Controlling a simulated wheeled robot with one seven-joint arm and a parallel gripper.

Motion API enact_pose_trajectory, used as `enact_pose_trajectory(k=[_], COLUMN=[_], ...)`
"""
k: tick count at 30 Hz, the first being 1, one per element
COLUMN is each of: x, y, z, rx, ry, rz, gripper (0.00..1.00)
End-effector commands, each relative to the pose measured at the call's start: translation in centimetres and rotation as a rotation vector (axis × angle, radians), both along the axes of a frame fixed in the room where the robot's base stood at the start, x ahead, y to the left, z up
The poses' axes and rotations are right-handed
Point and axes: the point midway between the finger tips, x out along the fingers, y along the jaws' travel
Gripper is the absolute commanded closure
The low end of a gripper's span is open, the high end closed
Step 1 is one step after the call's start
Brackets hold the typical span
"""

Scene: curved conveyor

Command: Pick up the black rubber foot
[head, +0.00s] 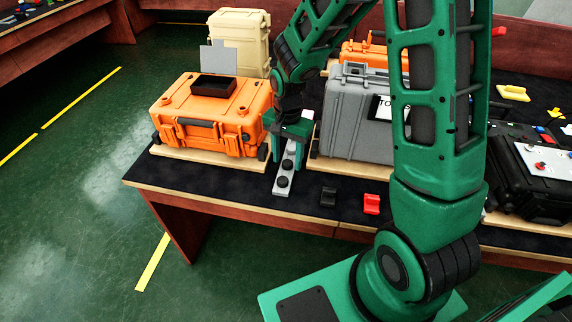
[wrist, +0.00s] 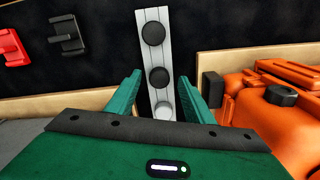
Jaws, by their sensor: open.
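A light grey strip (head: 289,188) lies on the dark tabletop between the orange case and the grey case. It carries round black feet, one nearer the front edge (head: 281,181) and one behind it (head: 287,165). In the wrist view the strip (wrist: 145,14) shows a far black foot (wrist: 153,33), a middle black foot (wrist: 158,76) and a pale grey round piece (wrist: 163,110) closest to me. My gripper (wrist: 159,86) is open and empty, its green fingers on either side of the strip. In the head view my gripper (head: 289,138) is over the strip's rear end.
The orange case (head: 240,130) on a wooden board stands close left, the grey case (head: 345,125) close right. A black bracket (head: 328,196) and a red bracket (head: 371,204) lie near the front edge. Dark tabletop between strip and brackets is clear.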

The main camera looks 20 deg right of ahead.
Motion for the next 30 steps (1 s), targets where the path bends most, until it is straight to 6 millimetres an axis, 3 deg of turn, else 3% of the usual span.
enact_pose_trajectory(k=[10,15,30], x=[0.02,0.02,0.06], y=[-0.01,-0.01,-0.01], z=[-0.68,-0.67,0.28], rx=[0.0,0.0,0.001], ry=[-0.001,-0.001,-0.002], rz=[0.0,0.0,0.0], gripper=[0.55,0.96,0.96])
